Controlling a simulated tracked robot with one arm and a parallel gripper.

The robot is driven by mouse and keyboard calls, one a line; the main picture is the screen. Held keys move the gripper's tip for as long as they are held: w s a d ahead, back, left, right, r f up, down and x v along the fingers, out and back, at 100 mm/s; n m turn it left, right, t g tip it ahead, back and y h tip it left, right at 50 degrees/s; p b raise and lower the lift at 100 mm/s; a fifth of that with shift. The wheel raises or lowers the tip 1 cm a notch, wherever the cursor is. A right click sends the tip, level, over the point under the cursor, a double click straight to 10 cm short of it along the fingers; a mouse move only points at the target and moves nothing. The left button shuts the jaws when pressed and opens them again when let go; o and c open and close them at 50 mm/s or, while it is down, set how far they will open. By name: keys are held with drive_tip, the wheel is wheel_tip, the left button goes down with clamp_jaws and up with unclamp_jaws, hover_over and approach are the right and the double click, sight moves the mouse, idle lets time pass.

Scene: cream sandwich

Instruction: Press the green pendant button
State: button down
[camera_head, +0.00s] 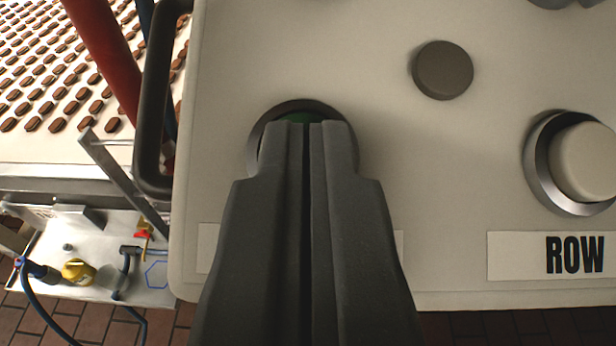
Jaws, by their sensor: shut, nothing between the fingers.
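My gripper (307,125) is shut and empty, with its two dark fingers side by side. The fingertips lie over the green button (300,117), which sits inside a dark metal ring (297,104) on the cream pendant panel (250,45). Only a thin green strip shows above the fingertips; the fingers hide the rest of the button. I cannot tell whether the fingertips touch it. The label below the button is mostly hidden behind the fingers.
To the right are a dark round knob (443,70) and a pale button (588,160) above a ROW label (547,256). A black handle (154,100) runs along the panel's left edge. Beyond it are a red pipe (105,55) and a conveyor with rows of brown biscuits (45,80).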

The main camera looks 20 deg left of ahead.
drive_tip(key=shift+w+a+f+b, duration=0.1)
drive_tip(key=shift+f+b, duration=0.15)
drive_tip(key=shift+f, duration=0.15)
drive_tip(key=shift+w+a+f+b, duration=0.1)
drive_tip(key=shift+f+b, duration=0.15)
drive_tip(key=shift+f, duration=0.2)
drive_tip(key=s+d+r, duration=0.2)
drive_tip(key=s+r, duration=0.1)
drive_tip(key=s, duration=0.2)
drive_tip(key=s+d+r+b, duration=0.1)
drive_tip(key=s+d+r, duration=0.1)
drive_tip(key=s, duration=0.4)
drive_tip(key=shift+s+r, duration=0.2)
drive_tip(key=shift+r, duration=0.7)
idle(1.1)
